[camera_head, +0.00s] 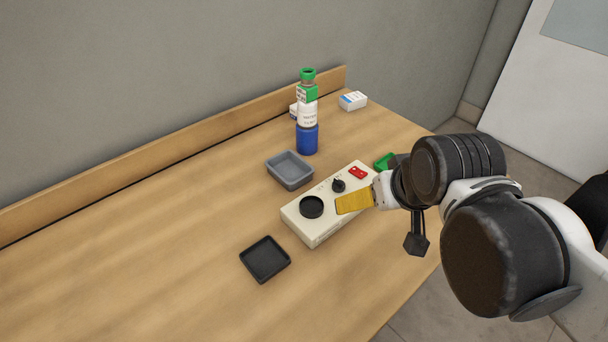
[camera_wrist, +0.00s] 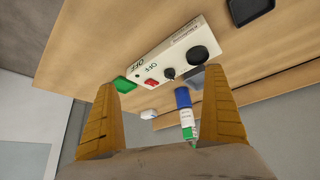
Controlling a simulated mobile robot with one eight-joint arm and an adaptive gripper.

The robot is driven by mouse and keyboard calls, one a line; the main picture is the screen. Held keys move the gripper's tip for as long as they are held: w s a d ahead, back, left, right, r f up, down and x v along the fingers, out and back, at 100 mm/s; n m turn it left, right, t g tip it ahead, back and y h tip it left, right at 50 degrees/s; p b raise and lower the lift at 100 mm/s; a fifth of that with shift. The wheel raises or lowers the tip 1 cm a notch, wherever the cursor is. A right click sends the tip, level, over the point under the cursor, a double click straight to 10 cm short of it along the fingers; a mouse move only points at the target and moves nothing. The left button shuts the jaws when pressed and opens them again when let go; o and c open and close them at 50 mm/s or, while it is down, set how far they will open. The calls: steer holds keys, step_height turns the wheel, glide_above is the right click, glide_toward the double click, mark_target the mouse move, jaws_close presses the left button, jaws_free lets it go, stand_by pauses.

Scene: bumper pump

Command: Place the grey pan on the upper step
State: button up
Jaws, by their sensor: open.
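The grey pan (camera_head: 290,169), a shallow rectangular tray, lies on the table behind the cream box and left of the bottle. In the wrist view, the grey pan (camera_wrist: 197,83) is mostly hidden behind the right finger. My gripper (camera_head: 352,203) is over the front right side of the cream box, to the right of the pan and apart from it; one yellow finger shows clearly there. In the wrist view my gripper (camera_wrist: 160,80) has its two yellow fingers wide apart with nothing held between them. I cannot make out which surface is the upper step.
The cream box (camera_head: 322,224) has a black disc, a knob and a red switch. A black tray (camera_head: 265,259) lies in front of it. A blue, white and green bottle (camera_head: 308,115), small white boxes (camera_head: 353,100) and a green item (camera_head: 384,161) stand around. The table's left is clear.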

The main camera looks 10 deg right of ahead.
steer(key=w+a+r+n+g+p, duration=0.1)
steer(key=w+a+r+p, duration=0.1)
steer(key=w+r, duration=0.35)
steer(key=n+g+p, duration=0.3)
steer(key=n+g, duration=0.1)
steer(key=n, duration=0.1)
glide_above(289, 174)
steer(key=shift+y, duration=0.3)
step_height(289, 174, down, 18)
steer(key=shift+f, duration=0.1)
step_height(289, 174, down, 5)
steer(key=shift+s+d+f+b, duration=0.1)
steer(key=shift+f+b, duration=0.05)
steer(key=shift+b, duration=0.85)
steer(key=shift+c, duration=0.3)
steer(key=c, duration=1.3)
